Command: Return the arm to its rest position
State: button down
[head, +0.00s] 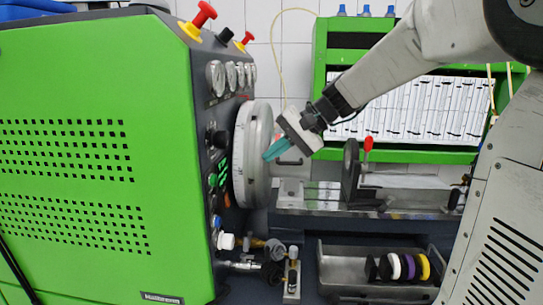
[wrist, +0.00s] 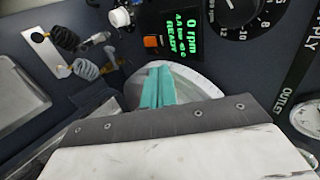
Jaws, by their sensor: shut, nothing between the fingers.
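My arm reaches in from the right in the head view, with my gripper (head: 274,150) at its end. The gripper's teal fingers are together and empty. They are in front of the large round light-grey disc (head: 256,155) on the side of the green test bench (head: 90,150). I cannot tell whether the fingertips touch the disc. In the wrist view the shut teal fingers (wrist: 157,86) point toward the pale disc, below a lit green display (wrist: 184,38) and an orange switch (wrist: 152,42).
A red-handled clamp (head: 368,146) stands on the metal rail right of the disc. Below is a grey tray (head: 345,270) with several coloured rings. Gauges (head: 216,76) and red knobs (head: 204,14) sit on the bench panel. A green rack (head: 320,60) stands behind my arm.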

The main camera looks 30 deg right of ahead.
jog(key=shift+f, duration=0.1)
jog(key=s+a+f+n+g+h, duration=0.1)
jog(key=s+f+n+h, duration=0.1)
jog(key=s, duration=0.7)
jog(key=s+a+f+n+g+h, duration=0.1)
jog(key=s+f+n+h, duration=0.1)
jog(key=s, duration=0.8)
jog(key=s+a+f+n+g+h, duration=0.1)
jog(key=s+f+h, duration=0.3)
jog(key=s, duration=0.5)
jog(key=shift+s+f+n+g, duration=0.15)
jog(key=shift+f+n+g, duration=0.25)
jog(key=shift+f+n, duration=0.55)
jog(key=shift+f, duration=0.15)
